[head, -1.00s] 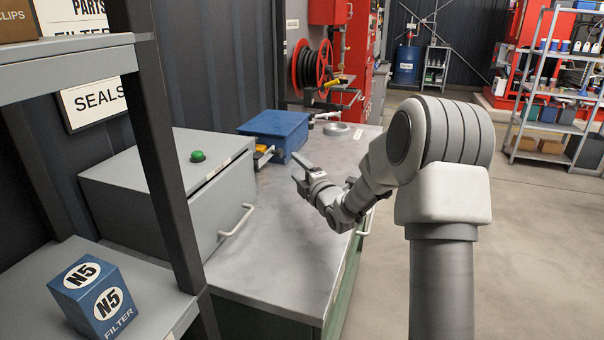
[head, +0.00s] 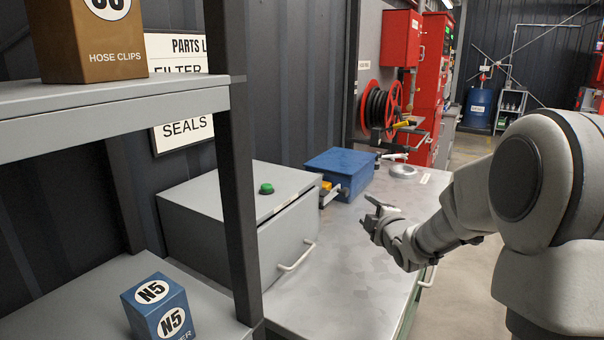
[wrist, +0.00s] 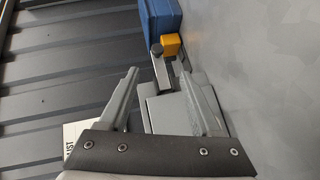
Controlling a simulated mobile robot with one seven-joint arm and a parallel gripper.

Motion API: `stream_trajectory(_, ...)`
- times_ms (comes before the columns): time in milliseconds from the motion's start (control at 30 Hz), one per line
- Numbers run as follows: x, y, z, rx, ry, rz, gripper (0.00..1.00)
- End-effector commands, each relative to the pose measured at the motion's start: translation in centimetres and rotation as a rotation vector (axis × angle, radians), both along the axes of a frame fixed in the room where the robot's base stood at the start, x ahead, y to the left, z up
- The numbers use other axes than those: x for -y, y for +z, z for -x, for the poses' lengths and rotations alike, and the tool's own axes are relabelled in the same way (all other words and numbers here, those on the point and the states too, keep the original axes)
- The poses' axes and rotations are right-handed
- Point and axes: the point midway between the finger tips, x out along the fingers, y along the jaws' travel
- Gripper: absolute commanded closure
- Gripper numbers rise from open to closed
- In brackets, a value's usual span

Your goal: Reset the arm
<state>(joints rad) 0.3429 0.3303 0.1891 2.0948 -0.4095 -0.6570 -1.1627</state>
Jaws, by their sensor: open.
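My arm reaches in from the right of the head view. My gripper (head: 368,215) hangs above the workbench, to the right of the grey cabinet box. In the wrist view its two fingers (wrist: 160,95) are spread apart with nothing held between them. Beyond the fingertips, the wrist view shows a yellow block (wrist: 171,44) beside a grey bar and the edge of a blue box (wrist: 158,15).
A grey box (head: 230,225) with a green button (head: 266,188) and a white handle stands on the metal bench (head: 345,270). The blue box (head: 340,170) sits behind it. A shelf (head: 120,108) with a blue N5 filter box (head: 158,308) is close at left. The bench middle is clear.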

Motion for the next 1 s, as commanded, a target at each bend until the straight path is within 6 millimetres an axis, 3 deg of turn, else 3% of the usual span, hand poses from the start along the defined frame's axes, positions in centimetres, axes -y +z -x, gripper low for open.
stream_trajectory(33, -0.3, 1.1, 1.1, -0.036, -0.029, -0.034, 0.35)
stream_trajectory(200, -0.4, 2.6, 5.4, -0.178, -0.158, -0.182, 0.35)
stream_trajectory(467, -0.8, 4.0, 14.0, -0.364, -0.386, -0.447, 0.35)
stream_trajectory(733, -2.1, 3.6, 24.6, -0.542, -0.632, -0.751, 0.35)
stream_trajectory(1000, -4.1, 2.0, 34.8, -0.713, -0.85, -1.017, 0.35)
